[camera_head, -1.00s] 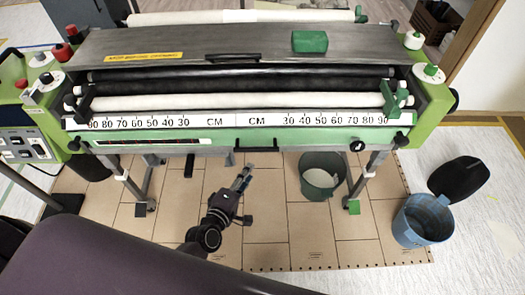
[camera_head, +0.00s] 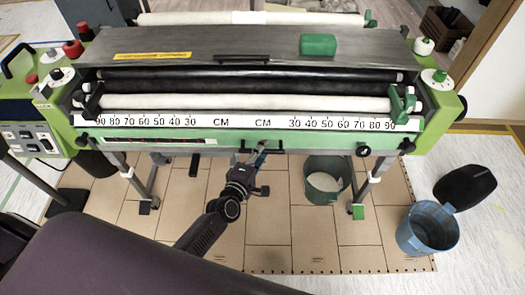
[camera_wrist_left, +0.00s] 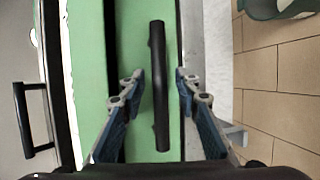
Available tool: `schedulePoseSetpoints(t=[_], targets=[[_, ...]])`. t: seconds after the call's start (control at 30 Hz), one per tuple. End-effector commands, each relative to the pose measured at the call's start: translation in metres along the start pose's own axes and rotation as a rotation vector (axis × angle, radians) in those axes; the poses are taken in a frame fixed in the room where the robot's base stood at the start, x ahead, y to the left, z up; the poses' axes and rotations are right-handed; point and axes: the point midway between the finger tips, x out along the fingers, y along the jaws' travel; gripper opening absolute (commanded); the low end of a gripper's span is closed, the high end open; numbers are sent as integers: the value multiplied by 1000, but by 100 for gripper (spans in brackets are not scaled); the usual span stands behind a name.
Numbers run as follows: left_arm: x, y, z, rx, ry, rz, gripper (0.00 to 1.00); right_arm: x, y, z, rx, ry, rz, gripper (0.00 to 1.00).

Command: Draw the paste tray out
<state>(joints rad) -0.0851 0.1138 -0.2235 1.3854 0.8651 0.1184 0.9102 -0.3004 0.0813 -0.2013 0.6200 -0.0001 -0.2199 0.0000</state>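The paste tray shows as the green front panel (camera_head: 310,141) of the wallpaper paster, below the white centimetre scale. Its black bar handle (camera_wrist_left: 159,90) is at the middle of the panel. My left gripper (camera_head: 261,148) is at this handle. In the left wrist view, the left gripper (camera_wrist_left: 158,76) is open, with one finger on each side of the handle and visible gaps between them. The gripper partly hides the handle in the head view. My right gripper is not in view.
A second black handle (camera_head: 241,58) is on the grey top cover. A green bucket (camera_head: 323,180) stands below the machine at right. A blue bin (camera_head: 428,228) with its black lid open stands further right. The tiled floor in front is clear.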

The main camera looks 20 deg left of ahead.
Motion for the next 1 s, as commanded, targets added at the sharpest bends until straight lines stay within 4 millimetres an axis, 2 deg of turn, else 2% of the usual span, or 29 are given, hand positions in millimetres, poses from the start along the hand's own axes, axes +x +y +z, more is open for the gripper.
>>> schedulePoseSetpoints(t=[0.1,0.4,0.8,1.0], targets=[[0,0,0,0,0,0,30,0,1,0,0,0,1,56],[0,0,0,1,0,0,0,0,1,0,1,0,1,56],[-3,-1,1,1,0,-1,0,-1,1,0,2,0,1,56],[-24,-7,10,0,-1,-5,0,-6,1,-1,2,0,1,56]])
